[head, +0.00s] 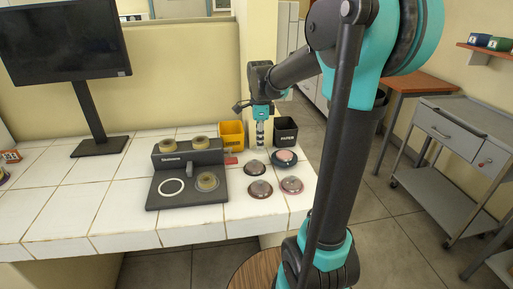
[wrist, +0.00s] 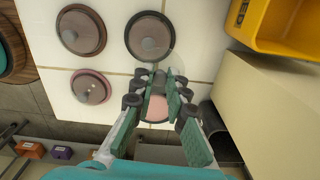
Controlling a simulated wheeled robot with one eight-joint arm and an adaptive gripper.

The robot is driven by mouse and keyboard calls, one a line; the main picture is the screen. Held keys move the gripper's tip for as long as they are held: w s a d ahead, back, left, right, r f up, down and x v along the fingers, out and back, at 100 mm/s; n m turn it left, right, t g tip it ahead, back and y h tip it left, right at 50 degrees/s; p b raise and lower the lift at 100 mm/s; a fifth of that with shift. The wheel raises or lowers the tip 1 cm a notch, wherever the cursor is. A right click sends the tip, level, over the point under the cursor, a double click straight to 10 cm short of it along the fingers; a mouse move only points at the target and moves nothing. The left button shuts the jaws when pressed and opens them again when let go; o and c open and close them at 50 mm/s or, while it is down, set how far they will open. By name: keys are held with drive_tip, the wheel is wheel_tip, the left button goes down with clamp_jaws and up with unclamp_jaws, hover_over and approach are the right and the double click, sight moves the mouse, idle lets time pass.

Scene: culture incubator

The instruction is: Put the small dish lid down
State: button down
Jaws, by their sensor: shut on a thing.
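My gripper (wrist: 159,80) is shut on the small dish lid (wrist: 172,58), a clear, faint disc mostly hidden by the fingers. In the head view my gripper (head: 260,143) points down above the right end of the white tiled bench. A pink dish (wrist: 154,110) shows between the fingers, beneath them and partly hidden; it looks uncovered. Three round dishes with dark contents and knobbed clear lids stand nearby: one at the top middle (wrist: 150,38), one at the top left (wrist: 80,32) and one at lower left (wrist: 91,87) in the wrist view.
A yellow bin (head: 232,134) and a black bin (head: 286,131) stand behind the dishes. A dark device (head: 164,200) with several rings sits left of them. The white tiled bench (head: 240,215) has bare tiles in front of the dishes. Its right edge is close.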

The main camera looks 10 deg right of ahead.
hover_over(257, 155)
wheel_tip(257, 155, down, 3)
drive_tip(key=shift+r, duration=0.1)
wheel_tip(257, 155, down, 4)
drive_tip(key=shift+s+r, duration=0.1)
drive_tip(key=shift+r, duration=0.05)
drive_tip(key=shift+w+f, duration=0.2)
drive_tip(key=shift+f, duration=0.05)
drive_tip(key=shift+f, duration=0.1)
drive_tip(key=c, duration=1.5)
unclamp_jaws()
drive_tip(key=shift+c, duration=0.2)
